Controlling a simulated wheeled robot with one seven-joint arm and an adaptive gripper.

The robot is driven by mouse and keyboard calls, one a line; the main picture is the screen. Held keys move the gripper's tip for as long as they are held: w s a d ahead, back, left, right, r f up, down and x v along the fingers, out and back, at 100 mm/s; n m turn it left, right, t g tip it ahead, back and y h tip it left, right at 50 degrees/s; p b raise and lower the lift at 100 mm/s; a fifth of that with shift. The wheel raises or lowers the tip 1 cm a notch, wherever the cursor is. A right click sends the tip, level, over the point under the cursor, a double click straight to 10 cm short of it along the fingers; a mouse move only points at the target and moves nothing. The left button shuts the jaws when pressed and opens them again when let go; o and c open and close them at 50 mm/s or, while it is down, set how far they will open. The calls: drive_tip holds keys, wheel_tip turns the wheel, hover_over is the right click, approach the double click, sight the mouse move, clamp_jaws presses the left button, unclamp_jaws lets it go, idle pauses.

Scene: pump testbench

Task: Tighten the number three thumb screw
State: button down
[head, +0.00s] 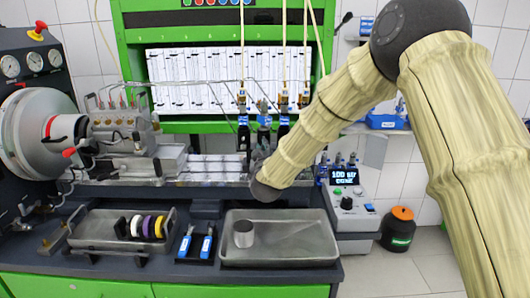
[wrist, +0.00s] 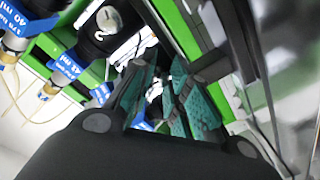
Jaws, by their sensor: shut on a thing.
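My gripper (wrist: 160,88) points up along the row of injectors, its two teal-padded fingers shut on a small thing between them. That thing is mostly hidden by the pads; its place in the row fits the number three thumb screw, but I cannot read a number on it. A black holder (wrist: 112,30) with a white mark like a 2 and a pale round screw end is just left of the fingers in the wrist view. In the head view, the dark wrist end of my arm hides most of the gripper, below the black injector holders (head: 243,138).
Injectors with blue labels (wrist: 65,65) hang left of the fingers. The green bench frame (head: 130,70) and graduated tubes (head: 205,75) stand behind. Below are a metal tray (head: 300,253) with a cup (head: 243,234), a tray of coloured rings (head: 95,230) and the control box (head: 350,205).

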drive_tip(key=m+b, duration=0.3)
drive_tip(key=m, duration=0.3)
drive_tip(key=shift+f+b, duration=0.2)
drive_tip(key=shift+b, duration=0.1)
drive_tip(key=m+b, duration=0.3)
drive_tip(key=m, duration=0.3)
drive_tip(key=m+b, duration=0.3)
drive_tip(key=m, duration=0.2)
drive_tip(key=shift+m+b, duration=0.3)
drive_tip(key=shift+b, duration=0.05)
drive_tip(key=m+b, duration=0.3)
drive_tip(key=m, duration=0.2)
drive_tip(key=shift+a+r+h, duration=0.1)
drive_tip(key=shift+h, duration=0.3)
drive_tip(key=shift+m, duration=0.3)
drive_tip(key=c, duration=1.3)
unclamp_jaws()
drive_tip(key=shift+c, duration=0.2)
drive_tip(key=shift+r, duration=0.1)
